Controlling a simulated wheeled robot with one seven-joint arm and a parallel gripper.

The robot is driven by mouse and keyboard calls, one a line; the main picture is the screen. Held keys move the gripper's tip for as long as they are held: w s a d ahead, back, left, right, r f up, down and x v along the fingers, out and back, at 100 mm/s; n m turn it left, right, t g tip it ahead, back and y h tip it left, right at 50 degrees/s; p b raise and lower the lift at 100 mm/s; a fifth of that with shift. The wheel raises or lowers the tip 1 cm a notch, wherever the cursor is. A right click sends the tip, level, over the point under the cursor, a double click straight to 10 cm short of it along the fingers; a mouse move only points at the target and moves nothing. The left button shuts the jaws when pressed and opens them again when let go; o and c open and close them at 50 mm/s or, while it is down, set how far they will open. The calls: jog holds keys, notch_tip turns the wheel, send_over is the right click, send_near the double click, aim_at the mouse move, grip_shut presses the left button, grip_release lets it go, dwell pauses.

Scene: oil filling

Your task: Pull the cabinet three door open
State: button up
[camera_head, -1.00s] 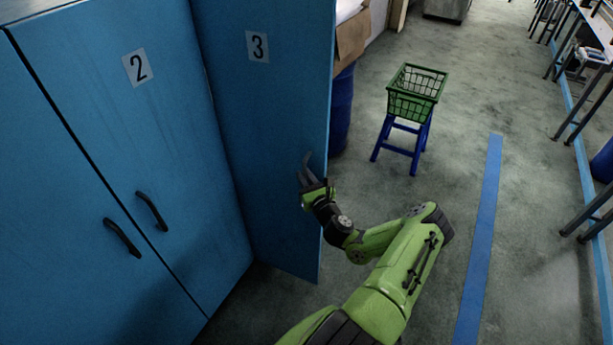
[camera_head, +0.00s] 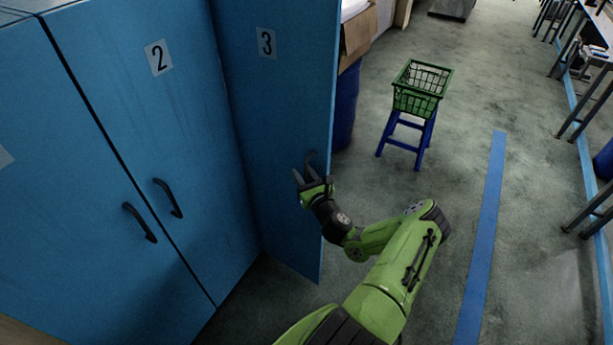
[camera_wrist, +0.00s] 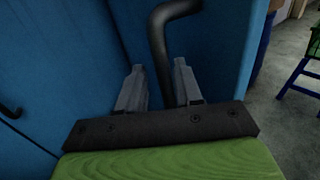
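The cabinet three door (camera_head: 270,110) is a blue panel marked 3. It stands swung out at an angle to the front of cabinet two. Its black handle (camera_head: 311,160) is near the free right edge, mostly hidden behind my gripper in the head view. My gripper (camera_head: 306,172) is at this handle with its fingers spread. In the wrist view the handle (camera_wrist: 160,40) bends down between the two grey fingers (camera_wrist: 158,70), which stand apart on either side of it. I cannot tell whether either finger touches it.
The cabinet two door (camera_head: 150,140) is closed on the left, with a black handle (camera_head: 168,198). A green basket (camera_head: 420,88) sits on a blue stool (camera_head: 403,135) at the right. A blue barrel (camera_head: 345,105) stands behind the door. Grey floor right of my arm is clear.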

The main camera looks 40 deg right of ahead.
jog(key=shift+f, duration=0.1)
jog(key=shift+s+d, duration=0.1)
jog(key=shift+s, duration=0.1)
jog(key=v, duration=1.5)
jog(key=shift+s+a+p, duration=0.15)
jog(key=shift+a+p, duration=0.1)
jog(key=shift+p, duration=0.2)
